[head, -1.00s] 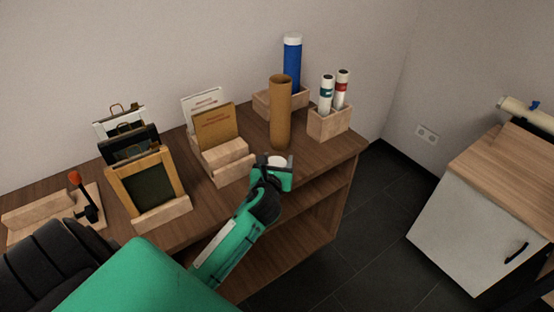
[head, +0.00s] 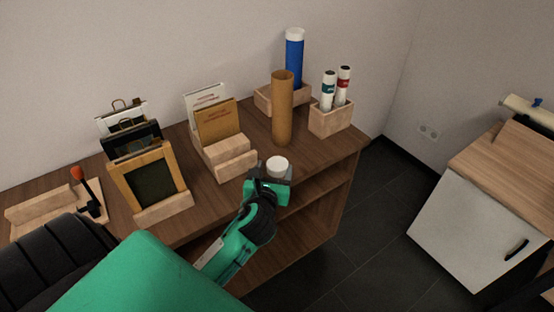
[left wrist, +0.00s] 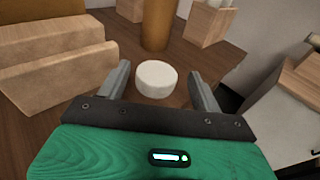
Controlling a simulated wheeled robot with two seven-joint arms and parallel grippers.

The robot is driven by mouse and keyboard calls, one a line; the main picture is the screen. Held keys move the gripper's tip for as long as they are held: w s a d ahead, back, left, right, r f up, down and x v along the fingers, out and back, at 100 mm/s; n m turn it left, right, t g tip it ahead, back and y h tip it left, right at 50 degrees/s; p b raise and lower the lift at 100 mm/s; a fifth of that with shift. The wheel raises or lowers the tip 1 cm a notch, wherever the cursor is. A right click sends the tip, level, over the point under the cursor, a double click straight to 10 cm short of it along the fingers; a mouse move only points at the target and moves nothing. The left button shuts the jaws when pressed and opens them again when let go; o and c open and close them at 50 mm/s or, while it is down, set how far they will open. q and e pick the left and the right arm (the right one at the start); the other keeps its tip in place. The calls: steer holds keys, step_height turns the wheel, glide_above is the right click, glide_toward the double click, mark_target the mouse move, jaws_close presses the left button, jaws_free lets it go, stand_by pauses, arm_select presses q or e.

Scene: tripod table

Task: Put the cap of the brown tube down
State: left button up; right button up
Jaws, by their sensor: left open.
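The white round cap (head: 277,165) sits on the brown wooden table top (head: 318,153), near its front edge. The brown tube (head: 282,110) stands upright and open-topped behind the cap, apart from it. My left gripper (head: 273,175) is open at the cap, on its near side. In the left wrist view the cap (left wrist: 156,80) lies between the spread fingers (left wrist: 160,82), with gaps on both sides. My right gripper is not in view.
A wooden holder (head: 226,158) with booklets stands left of the cap. Behind are a blue tube (head: 294,62) and a wooden box (head: 331,117) with two white tubes. Framed boards (head: 150,183) stand further left. The table edge is close in front.

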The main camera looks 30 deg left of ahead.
arm_select(q)
steer(key=v, duration=0.4)
steer(key=shift+s+d, duration=0.1)
stand_by(1.5)
